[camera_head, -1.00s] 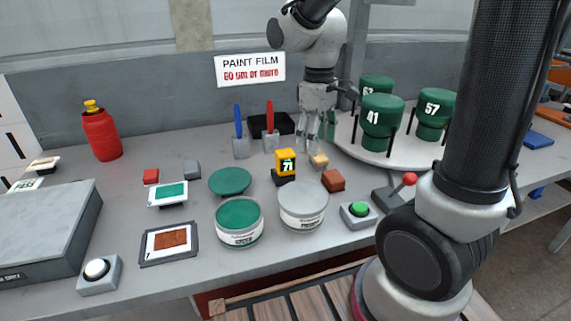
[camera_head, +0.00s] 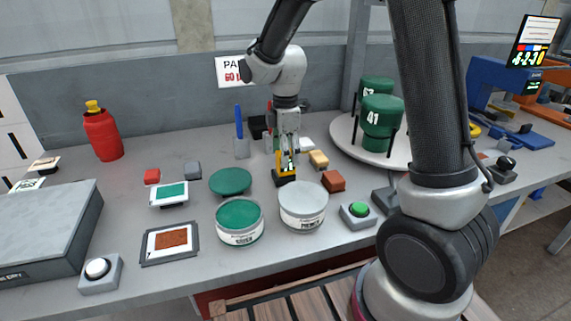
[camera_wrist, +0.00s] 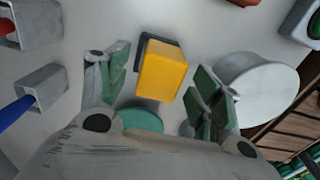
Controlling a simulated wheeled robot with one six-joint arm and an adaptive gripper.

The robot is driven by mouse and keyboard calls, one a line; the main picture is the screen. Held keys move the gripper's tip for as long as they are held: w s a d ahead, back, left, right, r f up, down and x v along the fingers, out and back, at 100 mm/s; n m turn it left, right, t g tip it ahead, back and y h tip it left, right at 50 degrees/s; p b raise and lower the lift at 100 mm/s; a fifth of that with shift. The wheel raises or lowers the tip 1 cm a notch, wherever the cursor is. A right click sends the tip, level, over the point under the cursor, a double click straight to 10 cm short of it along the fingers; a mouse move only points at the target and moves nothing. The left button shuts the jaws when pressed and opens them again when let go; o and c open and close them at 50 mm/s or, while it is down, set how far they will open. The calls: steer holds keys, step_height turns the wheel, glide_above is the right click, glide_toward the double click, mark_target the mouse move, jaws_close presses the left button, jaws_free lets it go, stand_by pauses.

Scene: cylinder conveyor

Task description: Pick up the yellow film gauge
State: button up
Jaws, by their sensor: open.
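The yellow film gauge (camera_head: 285,169) stands upright on a dark base on the grey table, behind the grey paint tin. In the wrist view the gauge (camera_wrist: 162,72) lies between and just beyond the fingers, apart from both. My gripper (camera_head: 287,150) hangs above and just behind the gauge in the head view and covers its upper part. In the wrist view my gripper (camera_wrist: 160,95) is open and empty, with green pads on both sides of the gauge.
A grey tin (camera_head: 303,203) and an open green tin (camera_head: 239,222) stand in front. A green lid (camera_head: 230,181) lies to the left. A brown block (camera_head: 333,181) and a tan block (camera_head: 319,159) lie to the right. A blue-handled brush (camera_head: 240,135) stands behind left.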

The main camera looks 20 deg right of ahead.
step_height(320, 180, down, 2)
steer(key=shift+f, duration=0.15)
steer(key=shift+c, duration=0.2)
steer(key=c, duration=1.2)
step_height(320, 180, up, 10)
steer(key=shift+r, duration=0.1)
